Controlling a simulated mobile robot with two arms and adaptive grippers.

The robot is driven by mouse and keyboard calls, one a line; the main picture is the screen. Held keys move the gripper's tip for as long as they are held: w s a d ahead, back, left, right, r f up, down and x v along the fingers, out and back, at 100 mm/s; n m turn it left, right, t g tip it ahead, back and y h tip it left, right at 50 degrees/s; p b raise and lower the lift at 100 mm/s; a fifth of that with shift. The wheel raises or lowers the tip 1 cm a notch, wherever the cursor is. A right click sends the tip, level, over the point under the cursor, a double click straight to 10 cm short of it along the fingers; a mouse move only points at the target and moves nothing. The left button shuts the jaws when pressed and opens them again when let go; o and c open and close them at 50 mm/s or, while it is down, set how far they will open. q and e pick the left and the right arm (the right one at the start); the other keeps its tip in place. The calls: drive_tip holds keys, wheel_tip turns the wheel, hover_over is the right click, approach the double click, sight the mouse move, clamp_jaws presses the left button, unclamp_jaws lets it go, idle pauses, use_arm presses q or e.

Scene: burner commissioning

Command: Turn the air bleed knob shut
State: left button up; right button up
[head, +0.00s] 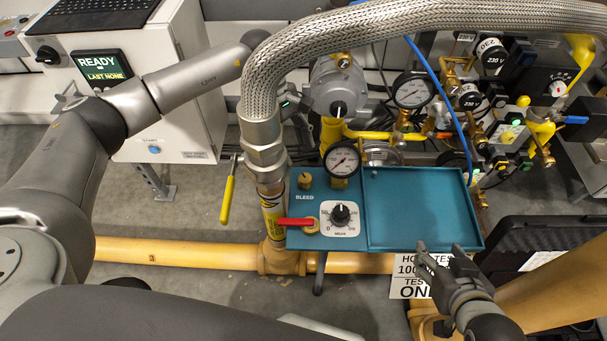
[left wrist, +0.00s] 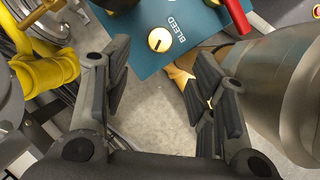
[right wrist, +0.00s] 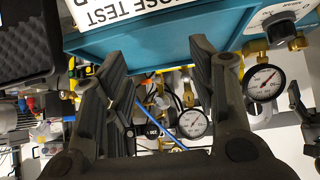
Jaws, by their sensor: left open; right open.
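The air bleed knob is a small brass knob (head: 304,181) beside the BLEED label on the teal panel (head: 375,241), at its upper left. In the left wrist view the knob (left wrist: 159,40) has a dark line across its top and lies beyond the fingers, near the gap between them. My left gripper (left wrist: 160,78) is open and empty, apart from the knob; in the head view the steel hose mostly hides it. My right gripper (head: 436,250) is open and empty at the panel's front right edge; its spread fingers also show in the right wrist view (right wrist: 160,62).
A braided steel hose (head: 259,85) arches over the panel's left side. A red lever (head: 296,221), a black dial knob (head: 340,214) and a pressure gauge (head: 342,160) sit close to the bleed knob. A hose test tag (head: 408,277) hangs below the panel. Yellow pipe (head: 180,252) runs beneath.

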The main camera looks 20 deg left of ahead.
sight(305, 177)
use_arm(q)
drive_tip(key=b+x, duration=0.1)
drive_tip(key=x, duration=0.6)
drive_tip(key=shift+d+f, duration=0.1)
drive_tip(key=shift+f, duration=0.15)
drive_tip(key=shift+s+d+f, duration=0.15)
drive_tip(key=shift+d+f, duration=0.05)
drive_tip(key=shift+f, duration=0.35)
use_arm(e)
drive_tip(key=w+a+r+t+y, duration=0.1)
drive_tip(key=w+a+r+t, duration=0.1)
drive_tip(key=w+r+t, duration=0.2)
drive_tip(key=shift+w+r, duration=0.4)
drive_tip(key=shift+r, duration=0.35)
